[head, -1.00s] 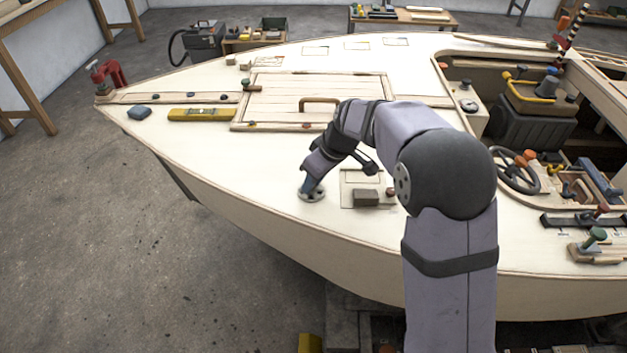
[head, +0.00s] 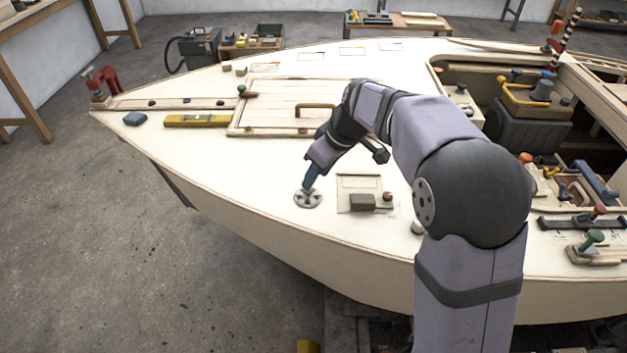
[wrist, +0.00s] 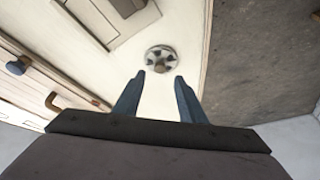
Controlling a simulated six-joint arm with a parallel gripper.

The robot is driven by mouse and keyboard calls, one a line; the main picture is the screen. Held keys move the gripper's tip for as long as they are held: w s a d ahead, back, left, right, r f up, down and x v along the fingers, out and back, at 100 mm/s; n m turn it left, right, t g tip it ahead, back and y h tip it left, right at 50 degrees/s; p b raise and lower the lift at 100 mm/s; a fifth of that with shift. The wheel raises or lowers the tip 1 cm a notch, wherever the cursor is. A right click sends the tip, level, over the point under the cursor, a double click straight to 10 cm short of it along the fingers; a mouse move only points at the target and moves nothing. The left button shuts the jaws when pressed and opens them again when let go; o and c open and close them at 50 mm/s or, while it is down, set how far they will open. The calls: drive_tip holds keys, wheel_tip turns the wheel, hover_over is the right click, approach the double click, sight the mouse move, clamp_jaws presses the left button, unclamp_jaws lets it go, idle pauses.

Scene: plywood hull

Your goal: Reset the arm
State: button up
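My gripper (head: 309,186) is over the near side of the pale plywood deck, above a round grey metal disc (head: 307,201). In the wrist view my gripper (wrist: 160,76) has its two blue fingers spread apart with nothing between them. The disc (wrist: 160,53) shows just beyond the fingertips there, with dark openings and a small brownish knob. It lies on the deck, apart from the fingers in that view.
A dark block (head: 362,202) sits on a small plate right of the disc. A hatch with a brown handle (head: 315,108) and a yellow level (head: 203,120) lie farther back. The deck's near edge drops to the floor. Bare deck lies left of the disc.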

drive_tip(key=shift+s+d+r, duration=0.15)
drive_tip(key=shift+d+r, duration=0.05)
drive_tip(key=shift+r, duration=0.35)
drive_tip(key=shift+s, duration=0.1)
drive_tip(key=s+d+r+m+g+h+p, duration=0.1)
drive_tip(key=s+d+m+p, duration=0.4)
drive_tip(key=s, duration=0.8)
drive_tip(key=s+d+m+g+h+p, duration=0.2)
drive_tip(key=s+d+m+p, duration=0.3)
drive_tip(key=s, duration=0.8)
drive_tip(key=shift+d+r+h+p, duration=0.35)
drive_tip(key=shift+d+p, duration=1.35)
drive_tip(key=shift+d, duration=0.7)
